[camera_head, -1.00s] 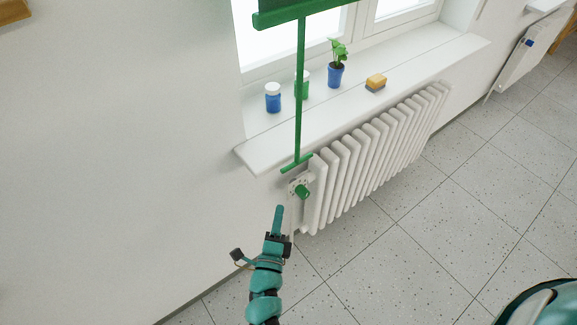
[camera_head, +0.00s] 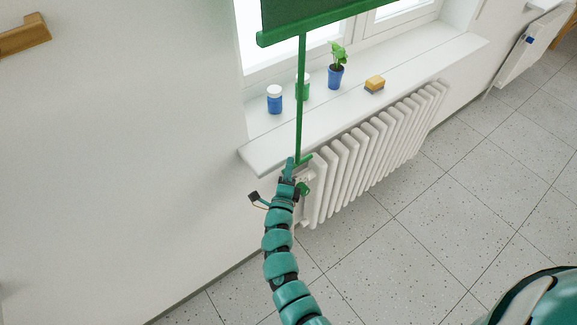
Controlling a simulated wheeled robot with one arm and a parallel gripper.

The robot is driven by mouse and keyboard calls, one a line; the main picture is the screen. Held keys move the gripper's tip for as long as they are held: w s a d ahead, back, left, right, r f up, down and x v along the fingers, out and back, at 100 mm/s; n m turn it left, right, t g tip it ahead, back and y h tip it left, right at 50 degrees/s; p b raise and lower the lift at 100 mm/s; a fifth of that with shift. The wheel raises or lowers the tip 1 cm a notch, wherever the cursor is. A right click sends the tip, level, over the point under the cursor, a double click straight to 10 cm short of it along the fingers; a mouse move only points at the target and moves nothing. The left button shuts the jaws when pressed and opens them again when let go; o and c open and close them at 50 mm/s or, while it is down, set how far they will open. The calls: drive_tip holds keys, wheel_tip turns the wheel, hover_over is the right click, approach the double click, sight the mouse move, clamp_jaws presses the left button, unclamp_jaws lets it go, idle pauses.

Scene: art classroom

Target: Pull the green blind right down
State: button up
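The green blind (camera_head: 290,14) hangs over the upper window, its lower part and green bottom bar (camera_head: 318,24) in view at the top. A thin green pull rod (camera_head: 300,100) hangs from the bar past the sill's front edge. It ends in a short green crossbar (camera_head: 304,159) above the radiator's left end. My teal gripper (camera_head: 290,166) is at the crossbar's left part and overlaps it in the view. Its fingers are small and partly hidden, so I cannot tell whether they are closed on the crossbar.
The white sill (camera_head: 350,118) carries a blue jar (camera_head: 274,101), a green jar (camera_head: 303,88), a potted plant (camera_head: 336,75) and a sponge (camera_head: 375,83). The white radiator (camera_head: 370,152) stands below, with a green valve knob (camera_head: 304,188) close to my gripper. The floor is clear.

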clamp_jaws()
drive_tip(key=shift+f, duration=0.1)
wheel_tip(320, 180, down, 39)
drive_tip(key=b, duration=4)
drive_tip(key=shift+b, duration=0.35)
